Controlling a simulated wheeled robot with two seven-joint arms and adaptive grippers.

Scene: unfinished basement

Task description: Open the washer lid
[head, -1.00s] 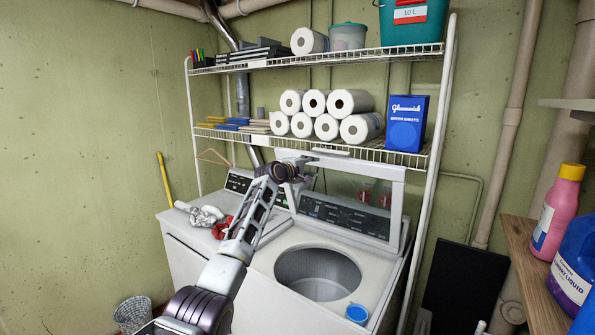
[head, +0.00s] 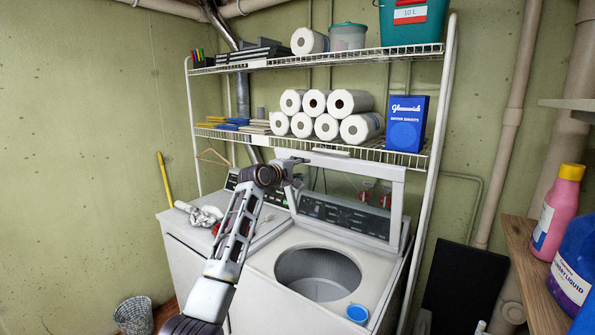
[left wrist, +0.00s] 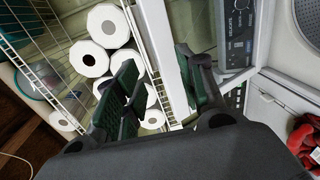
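The washer (head: 262,262) stands with its drum opening uncovered. Its lid (head: 398,200), a white frame with a large see-through middle, is raised and stands upright behind the opening, in front of the control panel (head: 335,212). My left gripper (head: 292,170) is at the lid's upper left corner, partly hidden by my wrist. In the left wrist view, the two dark green ribbed fingers of my left gripper (left wrist: 156,60) are spread, with the white lid edge (left wrist: 160,40) showing between them, close to the right finger. Contact there is unclear. My right gripper is not in view.
A wire rack (head: 440,130) with paper rolls (head: 349,102) and a blue box (head: 406,124) is just above the lid. A blue cap (head: 357,313) lies on the washer's front right corner. A dryer (head: 185,245) adjoins at left; a shelf with bottles (head: 557,212) stands right.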

